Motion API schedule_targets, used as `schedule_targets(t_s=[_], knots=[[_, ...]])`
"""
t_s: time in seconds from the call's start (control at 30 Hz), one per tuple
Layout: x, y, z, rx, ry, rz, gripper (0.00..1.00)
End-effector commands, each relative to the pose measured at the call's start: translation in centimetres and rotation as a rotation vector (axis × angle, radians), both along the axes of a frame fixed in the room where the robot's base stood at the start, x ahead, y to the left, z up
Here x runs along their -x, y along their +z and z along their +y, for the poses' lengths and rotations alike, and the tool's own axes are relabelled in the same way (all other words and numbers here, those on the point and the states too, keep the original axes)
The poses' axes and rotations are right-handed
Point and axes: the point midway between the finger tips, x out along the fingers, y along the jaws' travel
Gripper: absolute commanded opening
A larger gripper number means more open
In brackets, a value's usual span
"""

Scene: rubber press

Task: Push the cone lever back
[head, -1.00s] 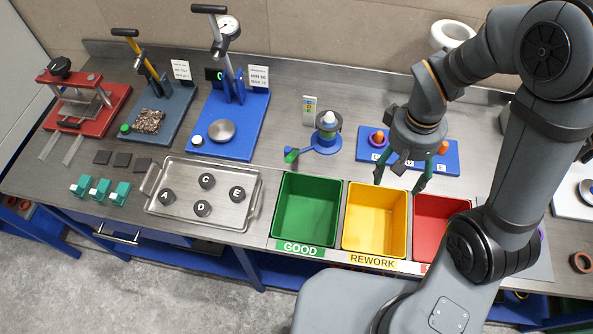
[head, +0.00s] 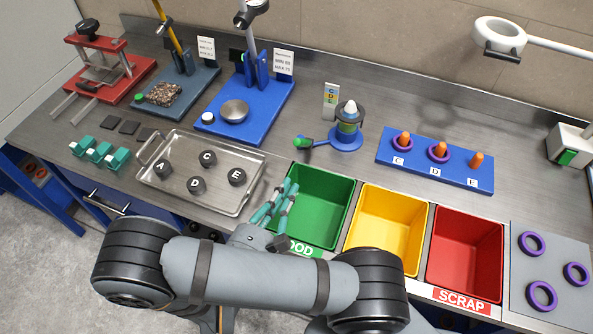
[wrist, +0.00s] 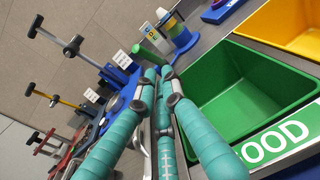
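The cone lever (head: 303,142) has a green end and reaches left from a round blue base. On that base stands a banded cone (head: 348,118) with a pale tip. In the wrist view the green lever end (wrist: 152,50) shows beyond my fingertips, with the cone base to its right. My gripper (head: 291,186) has teal fingers drawn together with nothing seen between them. It is over the gap between the metal tray and the green bin, in front of the lever and apart from it. The wrist view also shows my gripper (wrist: 160,76) with its tips close together.
The green bin (head: 345,215), yellow bin (head: 420,240) and red bin (head: 497,262) stand along the front edge. The metal tray (head: 222,210) holds several lettered discs. A blue peg board (head: 462,178) lies right of the cone. Bare bench lies between lever and green bin.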

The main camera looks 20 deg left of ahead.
Motion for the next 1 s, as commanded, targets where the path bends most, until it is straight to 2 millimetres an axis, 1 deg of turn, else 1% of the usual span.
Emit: schedule_targets(t_s=[0.03, 0.1, 0.13, 0.43, 0.53, 0.67, 0.9, 1.0], knots=[[0.4, -0.3, 0.7, 0.009, 0.028, -0.007, 0.04], [0.6, -0.3, 1.2, 0.014, 0.050, -0.014, 0.00], [0.7, -0.3, 1.3, 0.015, 0.054, -0.015, 0.00], [0.7, -0.3, 1.4, 0.015, 0.055, -0.014, 0.00], [0.2, -0.2, 1.3, 0.016, 0.053, -0.013, 0.00], [-1.3, -0.2, 1.0, 0.018, 0.049, -0.013, 0.00], [-5.6, -0.3, 0.5, 0.016, 0.048, -0.012, 0.00], [-7.1, -0.5, 0.4, 0.015, 0.050, -0.012, 0.00]])
